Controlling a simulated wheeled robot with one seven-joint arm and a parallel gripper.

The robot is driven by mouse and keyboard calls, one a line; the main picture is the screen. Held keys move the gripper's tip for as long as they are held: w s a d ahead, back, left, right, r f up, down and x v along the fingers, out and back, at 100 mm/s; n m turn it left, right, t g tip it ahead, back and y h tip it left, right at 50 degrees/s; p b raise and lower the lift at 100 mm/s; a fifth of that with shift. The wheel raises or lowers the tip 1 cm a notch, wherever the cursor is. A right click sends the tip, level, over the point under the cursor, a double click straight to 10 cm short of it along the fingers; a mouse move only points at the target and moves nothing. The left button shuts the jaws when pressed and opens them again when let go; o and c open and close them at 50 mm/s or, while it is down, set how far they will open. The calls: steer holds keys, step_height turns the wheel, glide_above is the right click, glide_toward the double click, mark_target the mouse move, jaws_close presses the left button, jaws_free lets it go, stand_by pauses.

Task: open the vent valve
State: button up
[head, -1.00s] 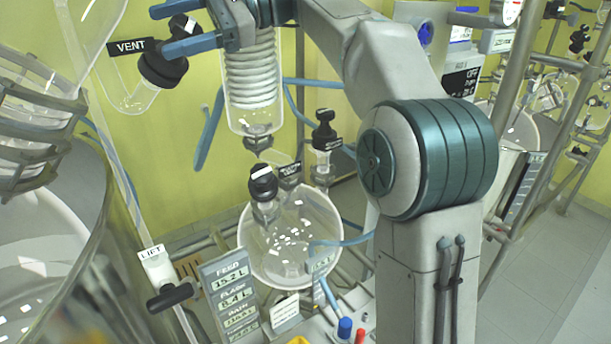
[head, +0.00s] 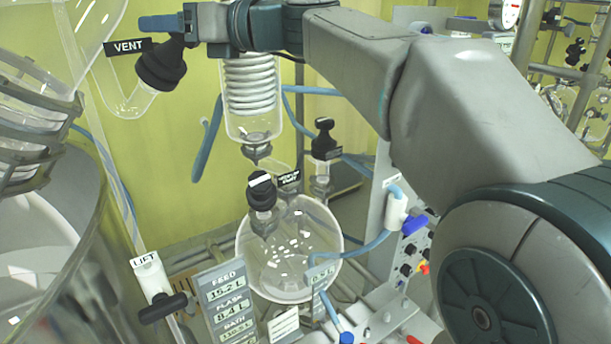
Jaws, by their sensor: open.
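The vent valve's black ribbed knob (head: 162,66) sits tilted on a clear glass neck at the upper left. A black label reading VENT (head: 129,47) is beside it. My gripper (head: 150,23) comes in from the right, just above the knob. It is seen nearly edge-on, so only one blue finger shows clearly and the other is hidden. The jaws are open, and I see nothing between them. The gripper covers part of the knob's upper right end; I cannot tell whether they touch.
A glass condenser with a white coil (head: 251,95) hangs below my wrist. A round flask (head: 290,255) with black-capped valves stands beneath. A LIFT handle (head: 162,307) and a readout sign (head: 230,300) are at the lower left. A metal vessel (head: 75,240) fills the left edge.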

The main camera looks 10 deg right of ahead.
steer(key=b+v, duration=0.4)
steer(key=v, duration=1)
steer(key=s+d+f+n+h+p, duration=0.1)
steer(key=s+f+n+h, duration=0.1)
steer(key=f, duration=0.6)
steer(key=s+d+f+n+g+h+p, duration=0.1)
steer(key=s+d+f+n+h, duration=0.1)
steer(key=f+n, duration=0.4)
steer(key=s+d+f+n+g+h+p, duration=0.1)
steer(key=s+f+n+h, duration=0.2)
steer(key=f, duration=0.8)
steer(key=n+h, duration=0.2)
steer(key=h, duration=0.1)
steer(key=shift+s+d+f, duration=0.15)
